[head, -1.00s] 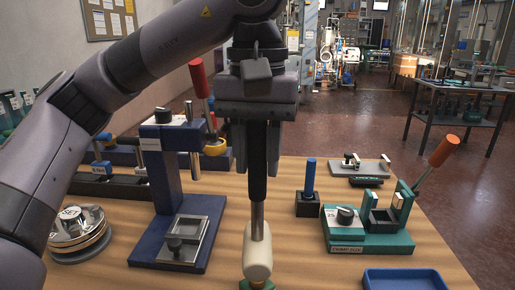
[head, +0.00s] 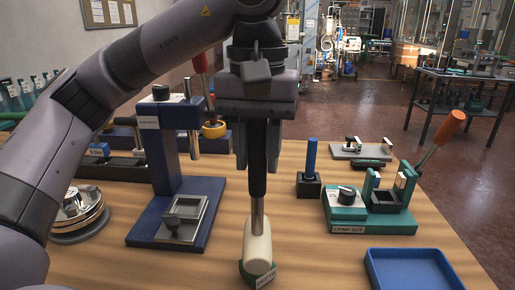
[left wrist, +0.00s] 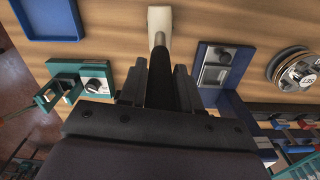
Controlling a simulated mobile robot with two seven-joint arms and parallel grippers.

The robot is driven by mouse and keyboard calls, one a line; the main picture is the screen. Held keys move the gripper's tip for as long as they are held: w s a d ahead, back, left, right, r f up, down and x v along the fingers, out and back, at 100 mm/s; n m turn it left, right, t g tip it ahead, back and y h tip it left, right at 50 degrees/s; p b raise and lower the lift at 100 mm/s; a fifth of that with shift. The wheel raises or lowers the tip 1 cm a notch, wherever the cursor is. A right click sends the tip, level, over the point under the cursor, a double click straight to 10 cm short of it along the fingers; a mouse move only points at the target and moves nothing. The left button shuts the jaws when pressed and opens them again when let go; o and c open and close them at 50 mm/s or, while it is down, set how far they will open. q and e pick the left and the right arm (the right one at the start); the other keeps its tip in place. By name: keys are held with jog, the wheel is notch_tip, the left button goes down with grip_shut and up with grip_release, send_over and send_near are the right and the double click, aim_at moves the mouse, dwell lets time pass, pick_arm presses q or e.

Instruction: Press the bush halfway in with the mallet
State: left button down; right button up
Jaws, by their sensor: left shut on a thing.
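My left gripper (head: 257,165) is shut on the black handle of the mallet (head: 257,245). The mallet hangs upright, with a steel shaft and a cream head at the bottom. Its head is directly over a green block (head: 263,279) with a white label, at the near edge of the head view. Whether the head touches anything there I cannot tell. The bush cannot be made out; the head covers the top of the block. In the left wrist view the fingers (left wrist: 160,85) grip the handle, and the mallet head (left wrist: 159,22) points to the top edge. My right gripper is not in view.
A blue press stand (head: 175,215) is to the left, beside stacked metal discs (head: 78,215). To the right are a blue post in a black base (head: 309,187), a green clamp fixture (head: 371,217) with an orange-handled lever, and an empty blue tray (head: 410,270).

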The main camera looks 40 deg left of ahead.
aim_at(257, 127)
pick_arm(q)
jog(key=shift+f+b, duration=0.6)
jog(key=shift+f, duration=0.4)
dwell(1.7)
dwell(0.5)
jog(key=shift+r+p, duration=2.7)
jog(key=shift+p, duration=0.15)
jog(key=shift+f, duration=0.2)
